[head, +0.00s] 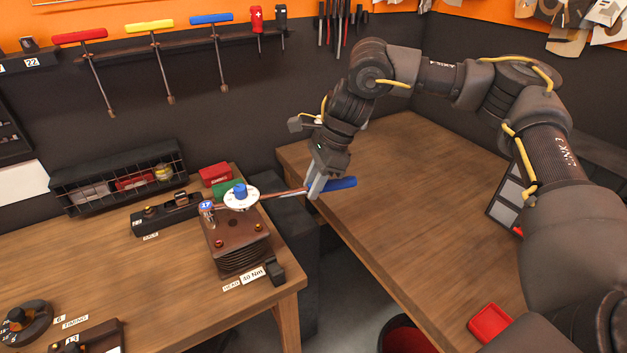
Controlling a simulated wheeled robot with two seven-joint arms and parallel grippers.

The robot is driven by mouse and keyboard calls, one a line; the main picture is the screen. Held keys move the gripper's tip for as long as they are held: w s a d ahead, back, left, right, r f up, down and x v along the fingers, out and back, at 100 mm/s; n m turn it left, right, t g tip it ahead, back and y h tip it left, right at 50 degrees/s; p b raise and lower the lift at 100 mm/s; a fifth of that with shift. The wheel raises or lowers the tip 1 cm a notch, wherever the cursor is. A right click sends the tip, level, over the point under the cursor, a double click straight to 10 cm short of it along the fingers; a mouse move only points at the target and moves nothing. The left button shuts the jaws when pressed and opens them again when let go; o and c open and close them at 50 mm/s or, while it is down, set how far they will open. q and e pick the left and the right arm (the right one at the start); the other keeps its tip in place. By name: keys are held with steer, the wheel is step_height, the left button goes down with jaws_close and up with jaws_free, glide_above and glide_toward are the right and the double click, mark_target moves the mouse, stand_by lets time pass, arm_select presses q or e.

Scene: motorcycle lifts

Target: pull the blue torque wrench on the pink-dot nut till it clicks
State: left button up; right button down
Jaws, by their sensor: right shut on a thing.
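The torque wrench has a blue handle (343,183), a thin brown shaft and a blue top at its head end (240,190). My right gripper (314,190) is shut on it just beside the blue handle. The head end sits over a white disc (237,202) on top of a finned brown block (240,258). Two small nuts (219,244) show on the block's near side. No pink dot can be made out; the spot under the disc is hidden. My left gripper is not in view.
A socket marked 17 (207,211) stands at the block's left corner. A black block (274,271) and a 40 Nm label (252,275) are at the front. A red box (214,174) is behind. The right-hand bench (400,210) is mostly clear.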

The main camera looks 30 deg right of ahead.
step_height(320, 180, down, 4)
steer(key=shift+r+b, duration=0.15)
steer(key=shift+b, duration=1.1)
steer(key=shift+f, duration=0.45)
steer(key=shift+f+b, duration=0.1)
steer(key=shift+b, duration=0.3)
steer(key=shift+s+f+b, duration=0.1)
steer(key=shift+f+b, duration=0.35)
steer(key=shift+f, duration=0.35)
stand_by(1.1)
steer(key=shift+s+a+m+t+b, duration=0.25)
steer(key=shift+s+m, duration=0.25)
steer(key=shift+s, duration=0.4)
steer(key=shift+s+a+m+t+b, duration=0.15)
steer(key=shift+s+a+m, duration=0.3)
steer(key=shift+s, duration=0.5)
steer(key=shift+s+a+m+t+b, duration=0.1)
steer(key=shift+s+a+m+t, duration=0.15)
steer(key=shift+s+m, duration=0.5)
steer(key=shift+s, duration=0.15)
